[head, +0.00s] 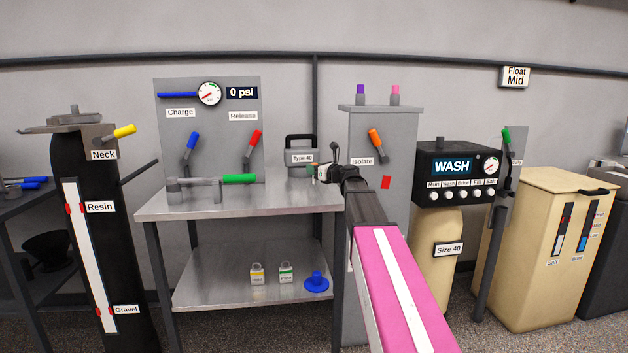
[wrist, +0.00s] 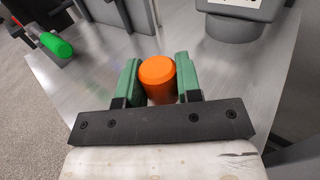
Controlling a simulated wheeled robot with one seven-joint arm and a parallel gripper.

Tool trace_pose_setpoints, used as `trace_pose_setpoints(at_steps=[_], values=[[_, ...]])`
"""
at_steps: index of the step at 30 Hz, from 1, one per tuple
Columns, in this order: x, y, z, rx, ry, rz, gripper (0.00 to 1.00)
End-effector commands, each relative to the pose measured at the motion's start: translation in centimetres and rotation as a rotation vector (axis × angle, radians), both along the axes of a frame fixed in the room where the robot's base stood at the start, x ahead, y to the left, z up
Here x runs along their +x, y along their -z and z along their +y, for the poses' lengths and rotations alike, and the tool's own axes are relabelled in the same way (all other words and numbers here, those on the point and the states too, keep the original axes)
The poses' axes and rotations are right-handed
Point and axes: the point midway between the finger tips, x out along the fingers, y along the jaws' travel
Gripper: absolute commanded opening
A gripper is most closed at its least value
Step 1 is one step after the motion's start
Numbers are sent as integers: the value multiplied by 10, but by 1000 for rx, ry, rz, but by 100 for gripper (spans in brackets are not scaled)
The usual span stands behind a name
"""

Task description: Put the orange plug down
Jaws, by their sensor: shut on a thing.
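The orange plug (wrist: 157,74) is a short cylinder between the two green fingers of my gripper (wrist: 158,82) in the wrist view. The fingers touch it on both sides, and it is above the metal bench top. In the head view my gripper (head: 322,172) is over the right end of the upper bench top (head: 240,203), in front of the grey Type 40 case. The plug is only a small orange speck there, mostly hidden by the gripper. I cannot tell how far its lower end is from the bench.
The grey Type 40 case (head: 300,157) stands behind my gripper. A grey Isolate pillar (head: 400,140) is close on the right. A green-handled lever (head: 238,179) lies to the left.

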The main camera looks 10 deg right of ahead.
Motion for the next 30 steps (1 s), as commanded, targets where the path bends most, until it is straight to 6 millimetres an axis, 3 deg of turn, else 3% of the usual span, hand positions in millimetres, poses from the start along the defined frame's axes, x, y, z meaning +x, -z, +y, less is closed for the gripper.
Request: trace_pose_setpoints(at_steps=[5, 12, 23, 24, 26, 30], values=[[1, 10, -1, -1, -1, 1, 9], [0, 39, -1, -1, -1, 1, 9], [1, 43, -1, -1, -1, -1, 9], [1, 43, -1, -1, -1, -1, 35], [1, 43, -1, -1, -1, -1, 55], [1, 43, -1, -1, -1, -1, 58]])
